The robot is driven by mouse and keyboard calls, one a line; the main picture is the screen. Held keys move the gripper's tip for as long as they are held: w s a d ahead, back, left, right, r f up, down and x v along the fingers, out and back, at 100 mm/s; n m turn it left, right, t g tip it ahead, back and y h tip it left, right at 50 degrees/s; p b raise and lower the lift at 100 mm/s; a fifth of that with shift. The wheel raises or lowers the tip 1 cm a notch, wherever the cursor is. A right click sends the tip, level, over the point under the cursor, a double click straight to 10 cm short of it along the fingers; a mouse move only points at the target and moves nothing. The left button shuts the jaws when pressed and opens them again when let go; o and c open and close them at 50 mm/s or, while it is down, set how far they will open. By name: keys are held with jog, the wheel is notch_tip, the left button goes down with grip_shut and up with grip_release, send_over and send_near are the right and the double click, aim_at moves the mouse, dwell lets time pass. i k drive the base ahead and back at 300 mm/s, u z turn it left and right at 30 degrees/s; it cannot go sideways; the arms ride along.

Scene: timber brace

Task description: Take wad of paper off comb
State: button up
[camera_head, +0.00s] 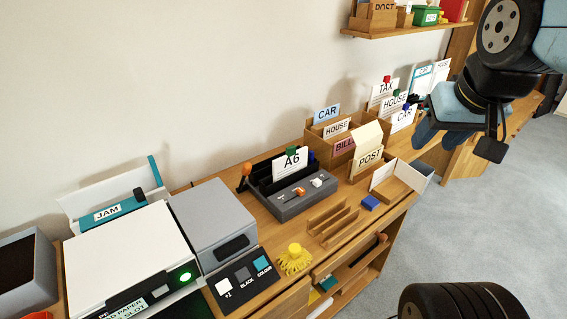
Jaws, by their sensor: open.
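I cannot pick out a wad of paper or a comb with certainty. A yellow piece (295,260) with a fringed, tooth-like lower part and a small block on top stands at the front of the bench, right of the printer's buttons. A slotted wooden rack (333,222) stands behind and right of it; no paper shows in it. A small white piece (317,183) lies on a grey box, too small to identify. My gripper (491,140) hangs at the upper right, open, well apart from the yellow piece and the rack. Nothing shows held in it.
The printer (130,260) fills the left, with a JAM label (108,214) behind it. The grey box (300,200) holds an A6 card. Wooden card boxes (368,165) stand right of it. A blue block (371,202) lies near the front edge. A shelf (400,30) overhangs the back.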

aim_at(295, 161)
jog(key=z, duration=1.05)
jog(key=i, duration=0.15)
jog(key=u, duration=3.7)
jog(key=k, duration=1.3)
jog(key=z, duration=1.3)
jog(key=i, duration=0.55)
jog(key=z, duration=0.1)
